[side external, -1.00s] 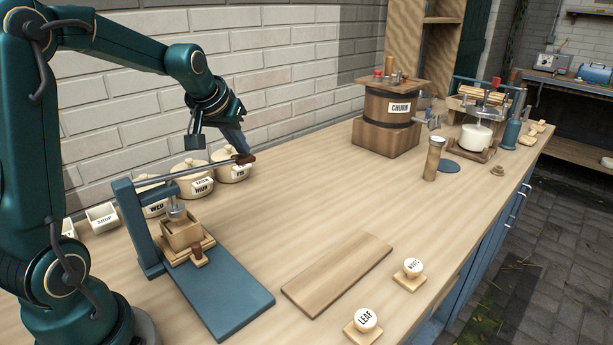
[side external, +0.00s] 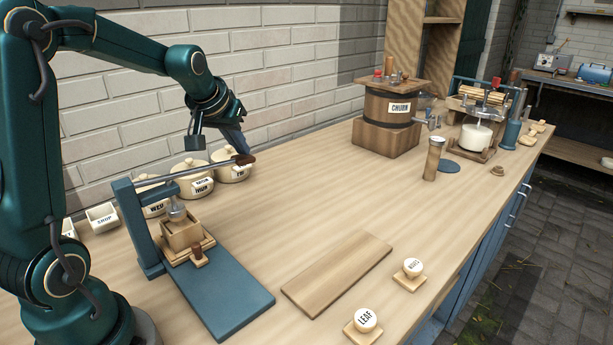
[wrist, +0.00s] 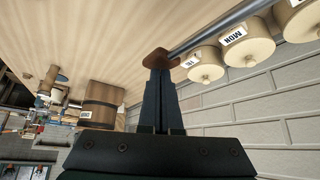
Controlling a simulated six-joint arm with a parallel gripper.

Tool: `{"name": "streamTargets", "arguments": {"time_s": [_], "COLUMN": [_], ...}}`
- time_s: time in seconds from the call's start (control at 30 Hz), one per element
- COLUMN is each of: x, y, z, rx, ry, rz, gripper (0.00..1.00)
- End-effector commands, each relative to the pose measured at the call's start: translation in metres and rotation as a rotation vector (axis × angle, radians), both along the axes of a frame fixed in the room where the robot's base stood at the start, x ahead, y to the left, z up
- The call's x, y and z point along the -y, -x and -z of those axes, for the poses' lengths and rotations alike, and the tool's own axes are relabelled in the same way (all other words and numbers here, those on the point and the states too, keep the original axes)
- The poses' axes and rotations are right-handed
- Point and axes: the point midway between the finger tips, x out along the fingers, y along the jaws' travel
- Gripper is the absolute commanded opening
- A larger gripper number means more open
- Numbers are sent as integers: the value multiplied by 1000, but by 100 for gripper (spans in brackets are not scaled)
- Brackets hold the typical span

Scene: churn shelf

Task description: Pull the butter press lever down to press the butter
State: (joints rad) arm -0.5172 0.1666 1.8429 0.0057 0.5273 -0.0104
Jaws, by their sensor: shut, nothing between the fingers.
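The butter press stands on the bench at the left, with a blue post and blue base (side external: 222,290). Its metal lever (side external: 200,170) runs out nearly level from the post, rising slightly to a brown knob (side external: 244,160). The plunger (side external: 176,210) sits at the wooden press box (side external: 181,236). My gripper (side external: 241,150) is shut, with its fingertips at the top of the knob and nothing between them. In the wrist view the fingertips meet the brown knob (wrist: 156,56); whether they touch it I cannot tell for sure.
Lidded cream crocks (side external: 233,168) stand behind the lever, close to the brick wall. A wooden board (side external: 337,274) and two stamps, one marked LEAF (side external: 365,320), lie in front. The churn (side external: 389,120) stands farther back. The bench middle is clear.

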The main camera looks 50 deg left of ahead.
Motion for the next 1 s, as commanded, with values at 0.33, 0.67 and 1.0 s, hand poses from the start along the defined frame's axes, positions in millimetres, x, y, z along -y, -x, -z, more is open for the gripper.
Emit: {"name": "streamTargets", "arguments": {"time_s": [0.33,0.67,1.0], "x": [1,0,0], "y": [2,0,0], "z": [-13,-37,-60], "rx": [-13,-3,-3], "ry": [6,2,1], "rz": [0,0,0], "gripper": [0,0,0]}}
